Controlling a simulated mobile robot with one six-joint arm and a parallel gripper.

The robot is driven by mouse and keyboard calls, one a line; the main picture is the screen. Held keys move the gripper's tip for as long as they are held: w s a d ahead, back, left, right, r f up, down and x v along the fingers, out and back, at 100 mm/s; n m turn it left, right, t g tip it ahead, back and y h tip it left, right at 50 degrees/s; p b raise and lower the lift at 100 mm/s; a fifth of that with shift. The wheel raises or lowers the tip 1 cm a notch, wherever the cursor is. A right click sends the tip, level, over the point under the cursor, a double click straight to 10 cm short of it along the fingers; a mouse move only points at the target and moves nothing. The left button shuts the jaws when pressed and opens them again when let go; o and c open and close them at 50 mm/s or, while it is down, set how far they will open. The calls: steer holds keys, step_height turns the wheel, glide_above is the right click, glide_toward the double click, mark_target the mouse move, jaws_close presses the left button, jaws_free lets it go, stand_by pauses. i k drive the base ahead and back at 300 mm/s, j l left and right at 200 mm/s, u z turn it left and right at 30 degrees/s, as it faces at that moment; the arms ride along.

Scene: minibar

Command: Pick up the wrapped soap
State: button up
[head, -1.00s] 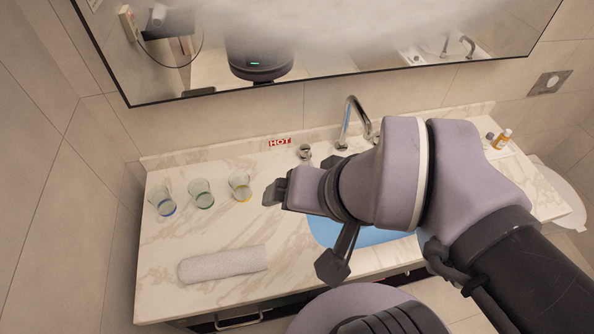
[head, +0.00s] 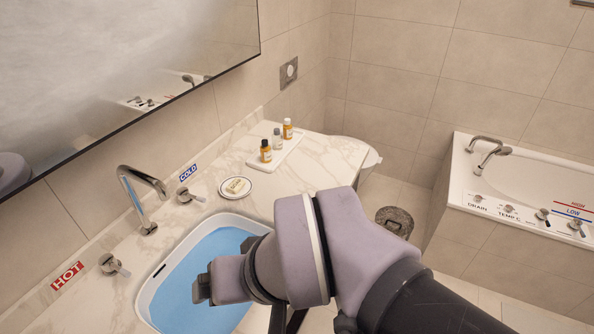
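The wrapped soap (head: 237,186) is a small pale bar with a label. It lies on a small round white dish (head: 258,195) with a dark rim, on the marble counter right of the sink. My gripper (head: 240,312) is over the near part of the sink at the bottom of the view, nearer to me than the soap and well apart from it. Its fingers are spread and I see nothing held. One finger is partly hidden by the arm and the frame edge.
Several small bottles (head: 277,139) stand on a white tray (head: 290,148) beyond the soap. A mirror (head: 120,70) hangs behind. A bathtub (head: 540,150) is at right.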

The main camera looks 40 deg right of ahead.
mark_target(236, 184)
steer(key=z, duration=0.45)
steer(key=i+l+u, duration=0.4)
steer(key=l, duration=0.2)
steer(key=l+u, duration=0.2)
steer(key=i+l+u, duration=0.15)
steer(key=l, duration=0.3)
steer(key=i+l+u, duration=0.2)
steer(key=l, duration=0.15)
steer(key=k, duration=0.1)
